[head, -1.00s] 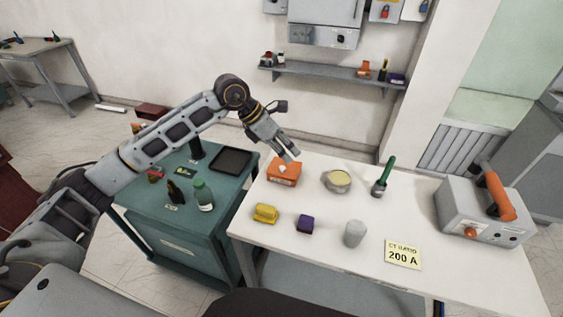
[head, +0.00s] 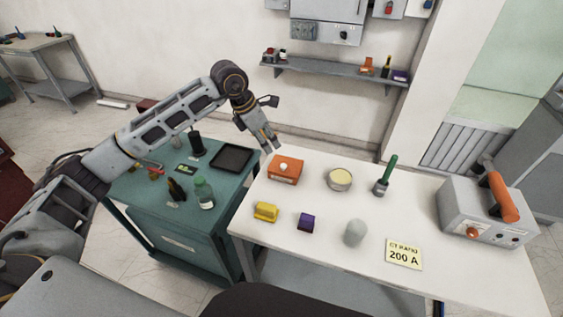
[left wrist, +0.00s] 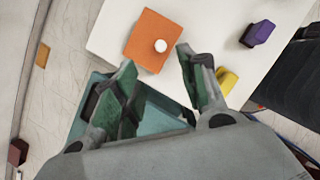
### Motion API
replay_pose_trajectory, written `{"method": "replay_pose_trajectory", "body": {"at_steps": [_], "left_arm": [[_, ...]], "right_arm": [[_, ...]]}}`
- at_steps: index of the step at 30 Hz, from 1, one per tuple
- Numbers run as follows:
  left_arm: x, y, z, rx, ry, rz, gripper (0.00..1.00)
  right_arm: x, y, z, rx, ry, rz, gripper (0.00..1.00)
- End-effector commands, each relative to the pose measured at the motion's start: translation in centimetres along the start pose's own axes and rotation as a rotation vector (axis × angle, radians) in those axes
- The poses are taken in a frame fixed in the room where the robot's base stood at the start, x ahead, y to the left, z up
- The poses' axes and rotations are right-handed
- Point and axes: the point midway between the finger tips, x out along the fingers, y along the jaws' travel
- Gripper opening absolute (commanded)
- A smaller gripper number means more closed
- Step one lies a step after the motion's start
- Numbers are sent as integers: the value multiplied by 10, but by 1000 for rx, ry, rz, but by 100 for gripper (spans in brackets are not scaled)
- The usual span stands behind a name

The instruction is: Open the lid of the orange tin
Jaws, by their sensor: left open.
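The orange tin (head: 285,170) stands on the white table near its left back edge. A round white knob (head: 284,166) sits on its top, and the lid looks closed. In the left wrist view the tin (left wrist: 146,46) lies just beyond the fingertips, with the knob (left wrist: 161,46) facing the camera. My left gripper (head: 270,146) is above and behind the tin, at the table's back left corner. In the left wrist view its fingers (left wrist: 156,58) are spread apart with nothing between them. My right gripper does not show.
On the white table (head: 330,245) are a yellow block (head: 265,212), a purple block (head: 306,222), a round cream-topped tin (head: 339,179), a green-handled tool (head: 386,175), a grey cylinder (head: 355,233) and a grey case (head: 487,212). A green cart (head: 175,240) stands at left, holding bottles and a tray.

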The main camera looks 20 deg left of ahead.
Motion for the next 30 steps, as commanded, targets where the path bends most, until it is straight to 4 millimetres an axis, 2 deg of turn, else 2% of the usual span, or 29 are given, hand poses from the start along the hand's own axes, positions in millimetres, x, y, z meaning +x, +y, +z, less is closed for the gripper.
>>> {"method": "replay_pose_trajectory", "body": {"at_steps": [24, 30], "left_arm": [[102, -2, 1, 1, 1, -3, 42], [120, -1, 1, 0, 0, -2, 42]], "right_arm": [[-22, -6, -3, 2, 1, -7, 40], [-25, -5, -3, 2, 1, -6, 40]]}}
